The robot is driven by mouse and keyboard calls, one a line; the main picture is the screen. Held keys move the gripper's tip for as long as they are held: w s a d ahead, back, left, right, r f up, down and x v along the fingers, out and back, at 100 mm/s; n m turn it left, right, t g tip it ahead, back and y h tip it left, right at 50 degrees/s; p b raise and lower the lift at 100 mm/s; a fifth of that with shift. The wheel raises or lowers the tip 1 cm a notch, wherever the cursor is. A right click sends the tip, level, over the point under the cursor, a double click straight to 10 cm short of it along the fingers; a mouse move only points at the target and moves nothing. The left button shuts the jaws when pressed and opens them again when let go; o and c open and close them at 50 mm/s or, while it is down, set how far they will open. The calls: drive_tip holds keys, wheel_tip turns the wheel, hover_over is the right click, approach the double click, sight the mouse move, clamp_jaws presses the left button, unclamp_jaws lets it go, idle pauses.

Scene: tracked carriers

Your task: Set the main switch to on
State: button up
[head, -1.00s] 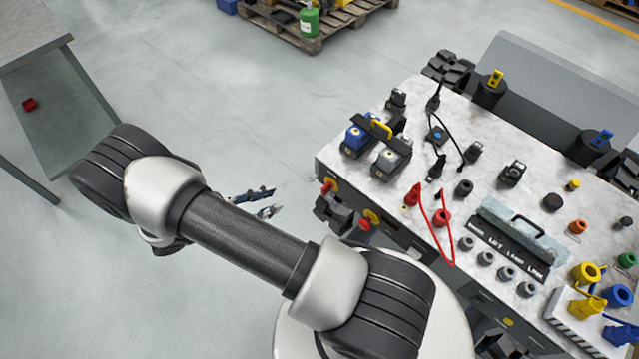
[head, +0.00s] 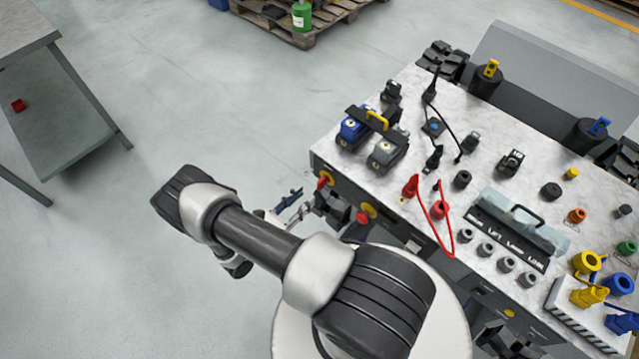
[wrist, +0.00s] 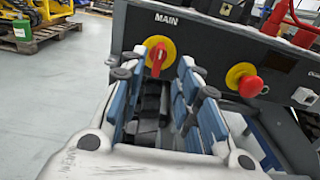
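The main switch is a red handle on a yellow disc, under the label MAIN on the dark front panel. It shows in the wrist view (wrist: 157,58), its handle close to upright and leaning slightly. In the head view it is the left red and yellow control (head: 324,180) on the carrier's side. My gripper (wrist: 159,75) has its blue-padded fingers spread apart with nothing between them. The switch appears just beyond the gap between the fingertips; I cannot tell whether they touch it. In the head view my gripper (head: 291,201) is just left of the panel.
A red mushroom button on a yellow disc (wrist: 246,84) sits right of the switch. The carrier's top (head: 400,205) holds blue and grey connectors, a looped red cable (head: 437,232) and several knobs. A grey table (head: 80,130) stands at left. Open floor lies between.

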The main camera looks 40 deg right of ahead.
sight(318, 185)
drive_tip(key=d, duration=0.5)
drive_tip(key=d+b, duration=0.1)
drive_tip(key=d, duration=0.2)
drive_tip(key=shift+w, duration=0.35)
clamp_jaws()
